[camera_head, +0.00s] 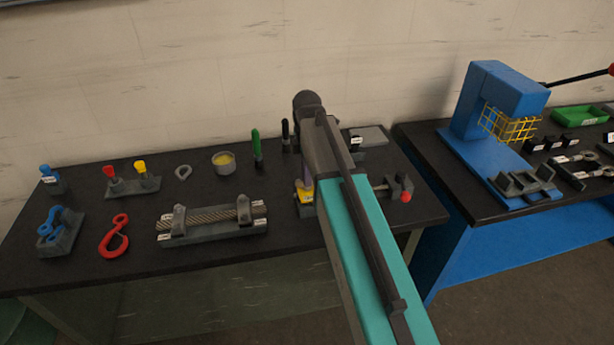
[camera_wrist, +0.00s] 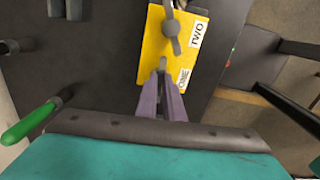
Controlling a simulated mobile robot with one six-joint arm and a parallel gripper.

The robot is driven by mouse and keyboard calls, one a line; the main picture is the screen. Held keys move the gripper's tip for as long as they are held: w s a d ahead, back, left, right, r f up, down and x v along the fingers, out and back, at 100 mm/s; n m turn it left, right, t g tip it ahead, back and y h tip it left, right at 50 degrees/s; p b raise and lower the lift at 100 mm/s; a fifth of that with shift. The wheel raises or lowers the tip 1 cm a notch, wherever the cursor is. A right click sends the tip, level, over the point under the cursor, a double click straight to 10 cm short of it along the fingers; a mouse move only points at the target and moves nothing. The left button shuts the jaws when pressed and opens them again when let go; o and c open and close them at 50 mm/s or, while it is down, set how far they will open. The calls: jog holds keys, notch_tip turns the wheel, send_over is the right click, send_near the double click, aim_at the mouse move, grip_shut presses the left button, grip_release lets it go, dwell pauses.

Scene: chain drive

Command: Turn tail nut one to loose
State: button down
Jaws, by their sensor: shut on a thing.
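A yellow plate (camera_wrist: 153,45) with white labels "ONE" and "TWO" lies ahead of my gripper in the wrist view. A part of it shows beside my arm in the head view (camera_head: 307,196). My gripper (camera_wrist: 162,76) has its purple fingers close together at the "ONE" end of the plate. They are shut on a small grey piece (camera_wrist: 162,62), which I take for tail nut one; the fingers hide most of it. A larger grey fitting (camera_wrist: 171,28) sits on the plate near the "TWO" label. My arm covers much of this spot in the head view.
On the dark bench (camera_head: 90,235), a wire rope in a grey holder (camera_head: 215,236), a red hook (camera_head: 114,236) and a tin (camera_head: 223,162) stand left. A green-handled tool (camera_head: 256,145) stands behind. A red-tipped clamp (camera_head: 404,195) is close right of my arm. A blue press (camera_head: 500,100) stands farther right.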

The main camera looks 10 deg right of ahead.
jog(key=n, duration=0.3)
jog(key=shift+s+a+f+n, duration=0.1)
jog(key=shift+s+f+n, duration=0.05)
jog(key=shift+n, duration=2.05)
jog(key=shift+f, duration=0.1)
jog(key=c, duration=1.9)
grip_release()
jog(key=shift+o, duration=0.2)
jog(key=shift+s, duration=0.1)
